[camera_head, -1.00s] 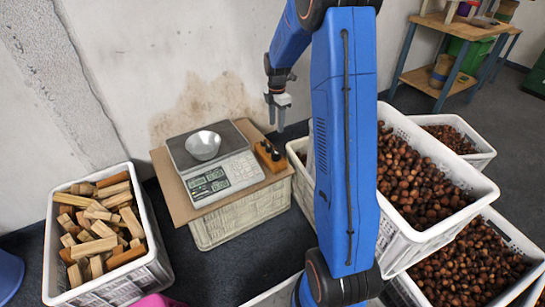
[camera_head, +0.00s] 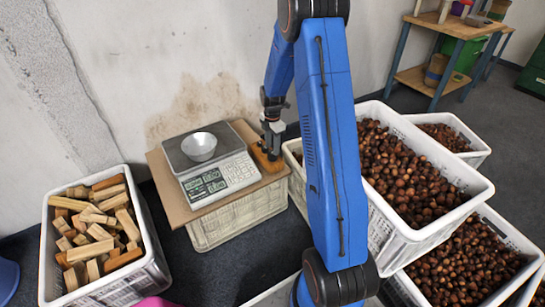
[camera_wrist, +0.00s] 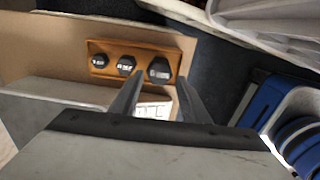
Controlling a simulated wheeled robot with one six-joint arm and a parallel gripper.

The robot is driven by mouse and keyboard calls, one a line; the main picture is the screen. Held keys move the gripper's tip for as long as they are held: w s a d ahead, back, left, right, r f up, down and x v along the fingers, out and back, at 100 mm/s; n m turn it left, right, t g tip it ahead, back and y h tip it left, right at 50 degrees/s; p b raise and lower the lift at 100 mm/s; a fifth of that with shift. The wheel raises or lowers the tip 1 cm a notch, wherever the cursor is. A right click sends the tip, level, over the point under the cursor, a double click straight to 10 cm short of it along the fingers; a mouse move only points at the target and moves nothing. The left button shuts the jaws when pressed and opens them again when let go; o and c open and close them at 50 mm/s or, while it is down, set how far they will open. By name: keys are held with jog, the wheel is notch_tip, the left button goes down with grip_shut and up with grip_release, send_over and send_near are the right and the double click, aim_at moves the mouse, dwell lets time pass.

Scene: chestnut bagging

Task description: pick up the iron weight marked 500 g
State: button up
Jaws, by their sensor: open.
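A wooden block (camera_wrist: 110,49) holds three dark iron weights in a row in the wrist view. The largest weight (camera_wrist: 160,70) is at the right end, with the middle weight (camera_wrist: 126,64) and the smallest weight (camera_wrist: 99,62) to its left. Pale marks show on their tops, too blurred to read surely; the largest is likely the 500 g one. My gripper (camera_wrist: 161,80) is open and empty, its fingertips seen on either side of the largest weight. Whether they touch it I cannot tell. In the head view my gripper (camera_head: 272,148) is over the block (camera_head: 264,161) and hides the weights.
The scale (camera_head: 215,174) with a metal bowl (camera_head: 199,147) stands left of the block on a cardboard-topped crate (camera_head: 240,214). A crate of wood pieces (camera_head: 153,262) is at left. Crates of chestnuts (camera_head: 476,190) stand at right. The wall is close behind.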

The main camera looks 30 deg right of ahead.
aim_at(272, 152)
notch_tip(272, 152, down, 5)
jog(key=shift+r, duration=0.1)
grip_shut()
jog(key=shift+w+d+r, duration=0.1)
